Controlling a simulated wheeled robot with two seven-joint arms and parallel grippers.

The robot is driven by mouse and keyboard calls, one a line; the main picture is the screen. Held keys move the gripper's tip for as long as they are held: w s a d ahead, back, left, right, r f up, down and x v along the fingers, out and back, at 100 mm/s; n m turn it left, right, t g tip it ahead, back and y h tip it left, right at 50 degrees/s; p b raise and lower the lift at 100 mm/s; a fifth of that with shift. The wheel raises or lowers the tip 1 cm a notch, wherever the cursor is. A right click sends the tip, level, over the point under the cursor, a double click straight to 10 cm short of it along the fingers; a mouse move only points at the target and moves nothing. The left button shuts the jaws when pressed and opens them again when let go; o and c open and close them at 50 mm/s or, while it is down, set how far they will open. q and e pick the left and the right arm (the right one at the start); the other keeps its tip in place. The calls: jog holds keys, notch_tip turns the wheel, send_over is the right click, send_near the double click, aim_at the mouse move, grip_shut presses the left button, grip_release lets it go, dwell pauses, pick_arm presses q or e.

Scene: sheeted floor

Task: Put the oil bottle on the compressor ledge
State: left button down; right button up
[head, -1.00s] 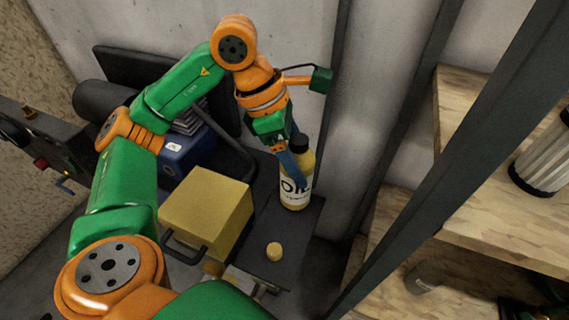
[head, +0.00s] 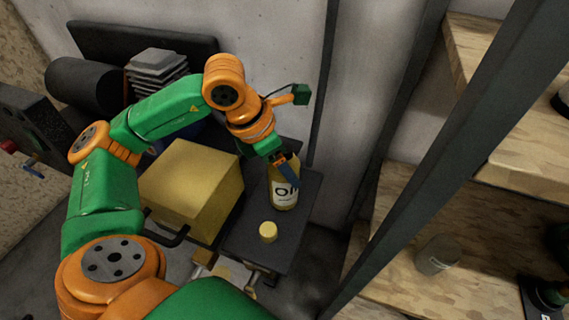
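The oil bottle (head: 284,197) is yellow with a white "OIL" label. It is upright over the dark compressor ledge (head: 240,238), behind the round yellow knob (head: 268,232). Its base looks to be at the ledge surface, but I cannot tell whether it touches. My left gripper (head: 287,172) comes down from the upper left at the bottle's upper part. The other finger and the bottle's cap are hidden. My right gripper is not in view.
A yellow box-shaped block (head: 190,190) stands left of the ledge. A grey wall (head: 270,50) is behind. A dark slanted post (head: 440,160) stands between the ledge and the wooden shelves (head: 390,270) at right, which hold a jar (head: 437,255).

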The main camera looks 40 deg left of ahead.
pick_arm(q)
jog(key=shift+f, duration=0.15)
grip_release()
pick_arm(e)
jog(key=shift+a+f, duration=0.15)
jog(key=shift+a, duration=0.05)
pick_arm(q)
jog(key=p+v, duration=0.3)
jog(key=v, duration=0.9)
jog(key=shift+p, duration=0.3)
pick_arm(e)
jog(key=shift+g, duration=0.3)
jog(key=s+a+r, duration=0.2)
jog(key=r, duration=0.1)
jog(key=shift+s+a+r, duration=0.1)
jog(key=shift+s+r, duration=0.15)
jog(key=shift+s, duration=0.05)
pick_arm(q)
jog(key=shift+a, duration=0.1)
